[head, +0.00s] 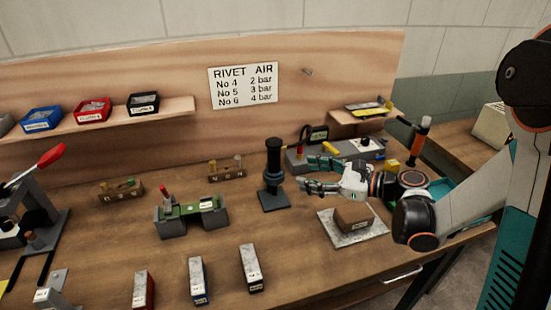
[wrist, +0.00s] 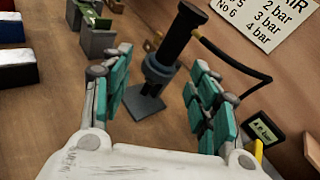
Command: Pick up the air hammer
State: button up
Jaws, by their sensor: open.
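The air hammer, which I take to be the black upright tool (head: 273,155), stands in a grey holder with a square base (head: 273,201) at the middle of the bench. In the wrist view the tool (wrist: 176,38) appears tilted, with a black hose running from near its top toward a small gauge box (wrist: 264,132). My gripper (head: 305,174) is open and empty, just right of the tool in the head view. In the wrist view its teal-padded fingers (wrist: 162,75) spread on either side of the tool and holder, which lie beyond them. I see no contact.
A grey unit with a gauge (head: 318,134) stands behind my gripper. A brown block on a pale plate (head: 332,238) lies below it. A green-topped fixture (head: 190,209) stands left, and several labelled bars (head: 250,268) line the front. Bare bench lies between.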

jog(key=w+d+f+m+y, duration=0.2)
jog(key=m, duration=0.1)
jog(key=b, duration=0.2)
send_near(274, 160)
jog(key=w+a+f, duration=0.2)
jog(key=w+a, duration=0.2)
jog(key=shift+t, duration=0.4)
jog(key=b+x, duration=0.2)
jog(key=x, duration=0.2)
jog(key=shift+a, duration=0.45)
jog(key=shift+w+a, duration=0.25)
jog(key=shift+w, duration=0.05)
jog(key=shift+r, duration=0.1)
jog(key=c, duration=1.3)
